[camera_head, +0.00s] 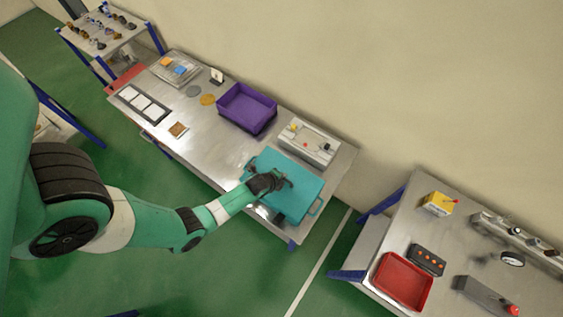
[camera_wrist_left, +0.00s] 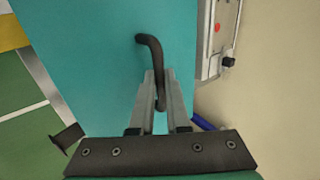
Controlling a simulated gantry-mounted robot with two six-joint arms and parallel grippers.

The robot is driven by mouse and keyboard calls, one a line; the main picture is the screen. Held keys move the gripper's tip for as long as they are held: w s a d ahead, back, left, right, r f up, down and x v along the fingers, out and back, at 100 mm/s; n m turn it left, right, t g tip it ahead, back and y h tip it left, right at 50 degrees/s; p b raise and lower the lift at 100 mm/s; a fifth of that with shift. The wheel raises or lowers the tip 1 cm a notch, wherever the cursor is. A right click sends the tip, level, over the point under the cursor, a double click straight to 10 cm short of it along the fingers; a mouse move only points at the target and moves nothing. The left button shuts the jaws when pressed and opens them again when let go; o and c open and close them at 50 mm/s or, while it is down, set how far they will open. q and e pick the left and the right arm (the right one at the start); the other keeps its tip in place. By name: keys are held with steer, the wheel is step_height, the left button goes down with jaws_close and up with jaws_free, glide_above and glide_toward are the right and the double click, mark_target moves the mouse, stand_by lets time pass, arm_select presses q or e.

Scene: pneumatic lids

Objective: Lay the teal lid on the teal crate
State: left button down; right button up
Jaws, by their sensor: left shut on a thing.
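The teal lid (camera_head: 308,186) is a flat panel over the right end of the metal table. It fills much of the left wrist view (camera_wrist_left: 90,60), with a dark bent handle (camera_wrist_left: 149,46) standing on it. My left gripper (camera_head: 275,181) is shut on this handle, its fingers (camera_wrist_left: 159,98) on either side of the bar. A teal loop (camera_head: 315,208) sticks out at the panel's right edge; I cannot tell whether it belongs to the teal crate. The crate is otherwise hidden, and any gap under the lid cannot be seen. My right gripper is not in view.
A white tray (camera_head: 322,152) with small parts stands close behind the lid, near the wall. A purple crate (camera_head: 247,108) is to the left on the same table (camera_head: 215,150). A second table at right holds a red tray (camera_head: 402,282). Table space left of the lid is clear.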

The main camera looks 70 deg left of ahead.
arm_select(q)
steer(key=shift+f, duration=0.25)
steer(key=c, duration=0.8)
jaws_free()
steer(key=p+v, duration=0.3)
steer(key=shift+r+p, duration=0.35)
steer(key=shift+r, duration=0.05)
steer(key=p+v, duration=0.3)
steer(key=shift+s+d, duration=0.15)
steer(key=shift+s, duration=0.05)
steer(key=shift+r, duration=0.1)
